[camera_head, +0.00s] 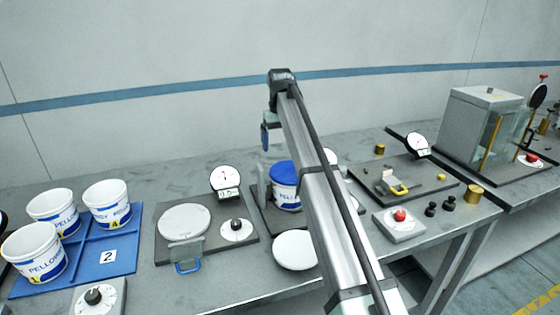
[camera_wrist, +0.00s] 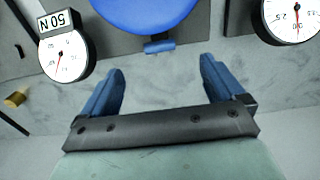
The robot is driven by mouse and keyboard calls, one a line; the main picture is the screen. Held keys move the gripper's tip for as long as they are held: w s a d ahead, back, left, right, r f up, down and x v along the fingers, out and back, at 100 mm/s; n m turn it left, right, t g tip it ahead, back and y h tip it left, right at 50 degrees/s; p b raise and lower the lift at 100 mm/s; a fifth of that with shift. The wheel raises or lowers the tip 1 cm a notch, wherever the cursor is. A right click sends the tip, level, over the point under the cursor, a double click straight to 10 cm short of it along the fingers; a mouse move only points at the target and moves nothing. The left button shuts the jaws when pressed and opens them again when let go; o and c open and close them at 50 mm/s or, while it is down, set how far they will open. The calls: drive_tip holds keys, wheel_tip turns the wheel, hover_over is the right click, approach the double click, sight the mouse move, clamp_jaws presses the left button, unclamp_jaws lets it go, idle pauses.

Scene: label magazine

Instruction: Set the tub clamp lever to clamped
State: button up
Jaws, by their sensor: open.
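A white tub with a blue lid (camera_head: 285,173) stands on a dark base at mid-bench, partly behind my arm. In the wrist view its blue lid (camera_wrist: 148,10) fills the top edge, with a small blue tab (camera_wrist: 158,47) beside it. No lever there can be clearly made out as the tub clamp lever, and my arm hides part of that station. My gripper (camera_wrist: 163,88) is open and empty, its two blue fingers apart over bare bench. In the head view my gripper (camera_head: 266,138) hangs above and behind the tub, touching nothing.
A blue-handled grey plate (camera_head: 187,258) fronts the left station. Dials (camera_wrist: 63,55) and (camera_wrist: 290,17) flank the lid. Open white tubs (camera_head: 108,205) stand in a blue tray (camera_head: 125,240) at left.

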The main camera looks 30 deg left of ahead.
wheel_tip(320, 180, down, 7)
drive_tip(key=shift+f, duration=0.2)
idle(0.4)
